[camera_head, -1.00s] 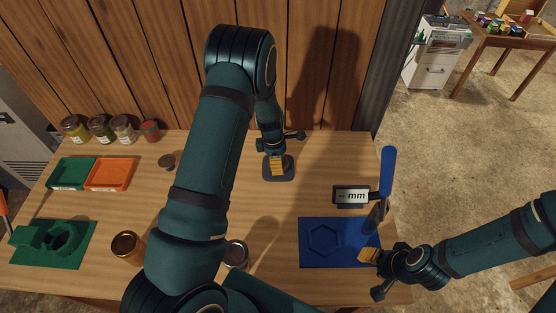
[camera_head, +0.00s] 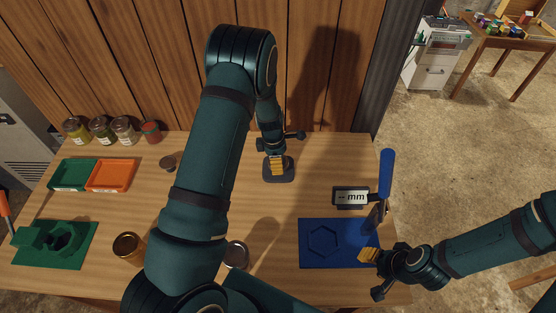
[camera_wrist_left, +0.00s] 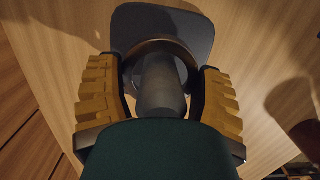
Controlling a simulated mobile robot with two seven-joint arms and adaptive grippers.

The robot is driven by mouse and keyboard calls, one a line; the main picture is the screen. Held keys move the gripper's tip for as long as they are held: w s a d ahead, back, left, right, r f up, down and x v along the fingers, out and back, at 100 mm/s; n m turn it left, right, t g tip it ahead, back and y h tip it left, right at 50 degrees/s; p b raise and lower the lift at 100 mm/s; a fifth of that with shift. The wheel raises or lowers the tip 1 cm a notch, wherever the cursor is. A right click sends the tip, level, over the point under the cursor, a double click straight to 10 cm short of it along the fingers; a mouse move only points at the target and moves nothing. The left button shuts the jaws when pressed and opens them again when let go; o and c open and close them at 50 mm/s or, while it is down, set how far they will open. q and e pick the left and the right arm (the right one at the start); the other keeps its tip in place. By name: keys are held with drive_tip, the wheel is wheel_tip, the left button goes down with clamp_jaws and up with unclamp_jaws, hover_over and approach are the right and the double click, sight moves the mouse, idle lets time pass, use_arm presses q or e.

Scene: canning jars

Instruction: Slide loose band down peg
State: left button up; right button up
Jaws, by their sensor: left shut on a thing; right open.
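The peg (camera_wrist_left: 160,85) is a grey post standing on a dark rounded base (camera_head: 290,174), which also shows in the left wrist view (camera_wrist_left: 190,25). A brownish metal band (camera_wrist_left: 163,45) is around the peg, low near the base in the left wrist view; whether it touches the base I cannot tell. My left gripper (camera_head: 277,167) is at the peg, with its yellow fingers on either side of the band, shut on it. In the head view its own arm hides most of the peg. My right gripper (camera_head: 368,256) is open and empty beside the blue tray.
A blue tray (camera_head: 312,258) with a hexagonal recess lies at the right, near a blue-handled tool (camera_head: 386,172) and an mm display (camera_head: 351,196). Green (camera_head: 72,175) and orange (camera_head: 110,174) trays, jars (camera_head: 101,130) and a green fixture (camera_head: 80,258) are left. A gold-lidded jar (camera_head: 128,246) stands beside my arm.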

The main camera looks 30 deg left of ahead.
use_arm(q)
drive_tip(key=shift+f+b, duration=0.35)
drive_tip(key=shift+f, duration=0.25)
use_arm(e)
drive_tip(key=shift+f, duration=0.35)
idle(0.3)
use_arm(q)
drive_tip(key=o, duration=0.8)
drive_tip(key=shift+s, duration=0.1)
drive_tip(key=r, duration=0.4)
drive_tip(key=a+r, duration=0.1)
drive_tip(key=r, duration=0.7)
drive_tip(key=shift+s+a+r, duration=0.1)
drive_tip(key=shift+s+a, duration=0.05)
drive_tip(key=shift+s, duration=0.1)
